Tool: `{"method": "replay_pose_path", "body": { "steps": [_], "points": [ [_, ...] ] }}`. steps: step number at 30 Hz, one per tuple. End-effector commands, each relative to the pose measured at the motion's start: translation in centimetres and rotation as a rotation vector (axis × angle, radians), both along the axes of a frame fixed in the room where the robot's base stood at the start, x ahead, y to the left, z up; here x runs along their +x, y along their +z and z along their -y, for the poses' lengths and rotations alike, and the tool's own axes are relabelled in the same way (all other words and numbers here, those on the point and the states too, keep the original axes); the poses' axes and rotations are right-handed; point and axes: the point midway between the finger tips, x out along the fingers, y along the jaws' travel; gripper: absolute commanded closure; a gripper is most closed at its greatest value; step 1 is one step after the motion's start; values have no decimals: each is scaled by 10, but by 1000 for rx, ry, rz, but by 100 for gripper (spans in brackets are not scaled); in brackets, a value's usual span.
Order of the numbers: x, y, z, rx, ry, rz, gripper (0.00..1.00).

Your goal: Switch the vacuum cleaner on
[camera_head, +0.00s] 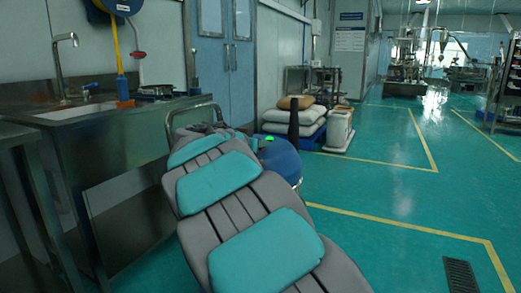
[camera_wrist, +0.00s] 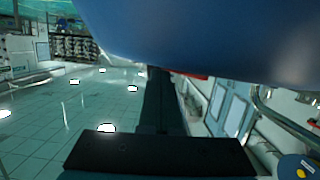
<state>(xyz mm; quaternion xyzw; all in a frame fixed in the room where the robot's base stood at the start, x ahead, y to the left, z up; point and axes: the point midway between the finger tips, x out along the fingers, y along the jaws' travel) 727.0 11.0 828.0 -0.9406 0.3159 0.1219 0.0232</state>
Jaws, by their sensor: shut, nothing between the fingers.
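The blue vacuum cleaner (camera_head: 281,160) stands on the floor beyond my arm, which hides much of it. A bright green spot (camera_head: 268,138) shows at its upper left. I cannot tell whether it is a lamp on the cleaner. A dark upright piece (camera_head: 293,125) rises in front of or behind the cleaner; which is unclear. In the wrist view, which looks upside down, a large smooth blue surface (camera_wrist: 215,35), apparently the cleaner's, fills the top. My gripper (camera_wrist: 157,75) is shut and empty, its dark tip close to that surface. Contact cannot be told. No switch is clearly visible.
A steel sink counter (camera_head: 85,112) stands at the left, with a bent metal rail (camera_head: 190,110) near my arm. White sacks (camera_head: 296,122) lie on a blue pallet behind the cleaner. A white bin (camera_head: 339,130) stands right of them. The green floor at right is open.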

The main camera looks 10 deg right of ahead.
Motion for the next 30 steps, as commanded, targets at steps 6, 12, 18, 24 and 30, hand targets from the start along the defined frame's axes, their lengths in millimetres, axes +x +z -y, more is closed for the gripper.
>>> {"method": "replay_pose_path", "body": {
  "steps": [6, 12, 18, 24, 30],
  "points": [
    [-1, 9, 1, -1, 0, 1, 100],
    [-7, 43, 5, 3, 2, 6, 100],
    [-43, 52, -21, -1, 4, 4, 100],
    [-71, 59, -40, -3, 2, 1, 100],
    [-85, 64, -50, 0, 2, 1, 100]
  ]
}}
